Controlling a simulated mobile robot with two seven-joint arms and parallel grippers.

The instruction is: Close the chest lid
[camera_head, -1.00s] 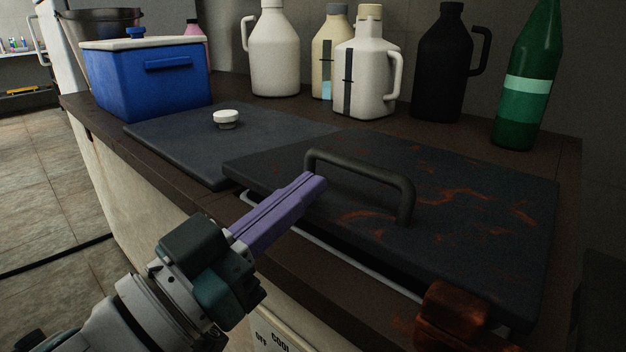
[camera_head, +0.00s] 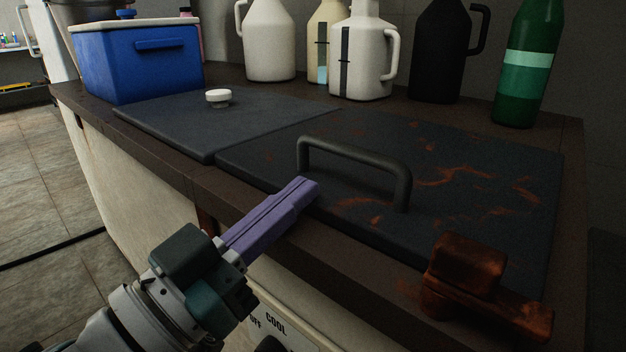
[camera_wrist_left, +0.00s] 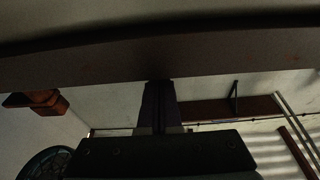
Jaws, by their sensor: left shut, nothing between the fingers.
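The chest lid (camera_head: 450,165) is a dark, rust-streaked panel with a black bar handle (camera_head: 355,152). It lies flat on the brown chest top, level with the panel to its left, and I see no gap under its front edge. My left gripper (camera_head: 312,190) has purple fingers pressed together, empty, at the lid's front edge just in front of the handle's left end. I cannot tell whether the fingertips touch the lid. The left wrist view shows the dark fingers (camera_wrist_left: 160,100) close under a brown edge. My right gripper is not in view.
A rusty latch (camera_head: 468,270) sits at the front right edge. A second dark panel (camera_head: 215,125) with a white knob (camera_head: 219,96) lies left. A blue cooler (camera_head: 140,60), several jugs and a green bottle (camera_head: 522,65) stand along the back.

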